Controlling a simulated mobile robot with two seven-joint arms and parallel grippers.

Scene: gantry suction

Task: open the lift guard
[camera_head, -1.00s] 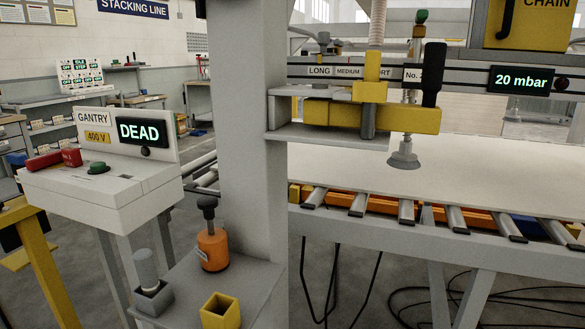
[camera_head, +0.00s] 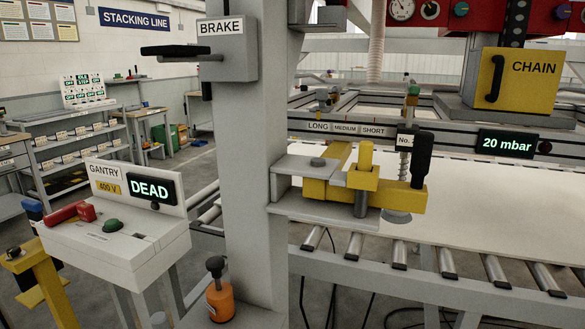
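A yellow box cover marked CHAIN (camera_head: 533,88) shows at the upper right, with a black upright handle (camera_head: 495,79) on its left part. It looks closed, and I take it for the lift guard. It sits on a grey mount above the dark rail. Its hinge side cannot be made out. Neither of my grippers is in view.
A grey column (camera_head: 254,160) stands left of the guard, with a BRAKE box (camera_head: 222,50). A yellow clamp (camera_head: 365,185) and a conveyor bearing a large pale sheet (camera_head: 480,230) lie below. Displays read DEAD (camera_head: 152,189) and 20 mbar (camera_head: 507,144).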

